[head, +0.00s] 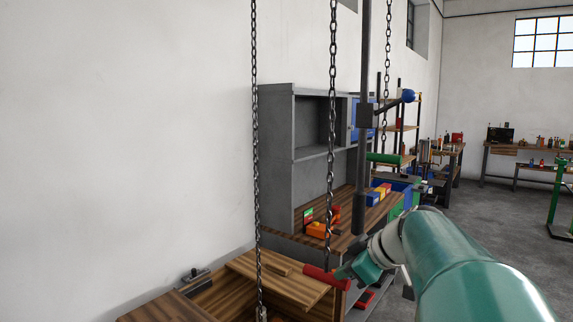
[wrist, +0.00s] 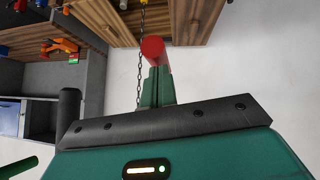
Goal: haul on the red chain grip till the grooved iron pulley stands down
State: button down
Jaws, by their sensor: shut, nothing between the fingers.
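The red chain grip (head: 327,278) is a short red bar at the lower end of the middle hanging chain (head: 332,120), above the wooden bench. In the wrist view the red grip (wrist: 152,48) shows end-on just beyond my fingertips, with the chain beside it. My gripper (head: 348,271) is at the right end of the grip. Its green fingers (wrist: 154,80) are shut with nothing between them. I cannot tell whether the fingertips touch the grip. I cannot make out the grooved iron pulley in either view.
Another chain (head: 254,150) hangs on the left, and a third chain (head: 386,80) on the right. A dark vertical post (head: 363,130) stands close beside my gripper. Behind are a grey cabinet (head: 276,150) and a wooden bench (head: 345,218) with tools. Open floor lies to the right.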

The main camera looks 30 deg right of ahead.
aim_at(349, 288)
jog(key=shift+f, duration=2.3)
jog(key=shift+s, duration=0.1)
